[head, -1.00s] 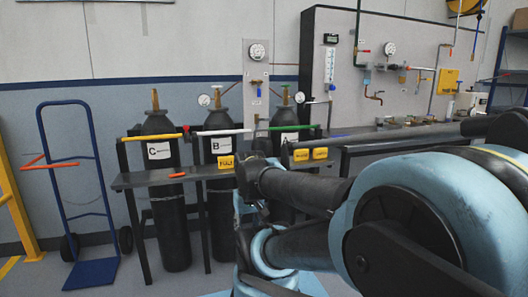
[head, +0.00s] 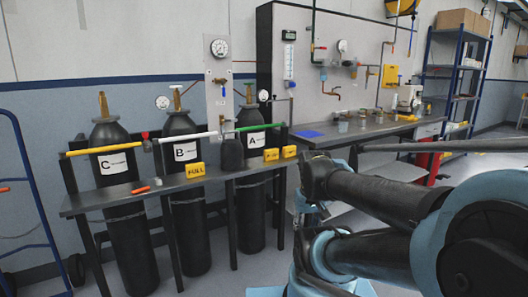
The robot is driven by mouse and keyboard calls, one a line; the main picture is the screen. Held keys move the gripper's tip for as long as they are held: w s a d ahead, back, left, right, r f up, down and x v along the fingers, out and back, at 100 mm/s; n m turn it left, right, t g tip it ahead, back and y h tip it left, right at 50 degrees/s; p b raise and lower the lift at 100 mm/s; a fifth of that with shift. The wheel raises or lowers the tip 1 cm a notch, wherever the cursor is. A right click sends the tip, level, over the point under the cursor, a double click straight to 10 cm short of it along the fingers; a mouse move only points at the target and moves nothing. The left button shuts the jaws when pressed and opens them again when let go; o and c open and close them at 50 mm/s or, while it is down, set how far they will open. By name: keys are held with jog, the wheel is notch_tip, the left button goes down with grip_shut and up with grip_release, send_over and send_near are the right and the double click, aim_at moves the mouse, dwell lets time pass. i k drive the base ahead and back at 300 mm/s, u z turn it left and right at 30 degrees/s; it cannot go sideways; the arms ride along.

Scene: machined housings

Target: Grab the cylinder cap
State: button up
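A dark grey, dome-topped piece that looks like the cylinder cap (head: 232,155) stands upright on the narrow grey shelf (head: 98,201) in front of the gas cylinders. It sits under the green bar, between cylinder B (head: 184,178) and cylinder A (head: 254,165). My folded arm is at the lower right, apart from the cap. I cannot make out my gripper or its fingers in this view.
Cylinder C (head: 115,175) stands left. The shelf holds yellow FULL tags (head: 195,170), an orange marker (head: 141,190) and other small items. Yellow, white and green bars cross the cylinders. A workbench (head: 375,133) stands right; a blue hand truck (head: 28,190) is far left.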

aim_at(232, 150)
jog(key=z, duration=1.75)
jog(key=k, duration=1)
jog(key=u, duration=1)
jog(key=i, duration=1)
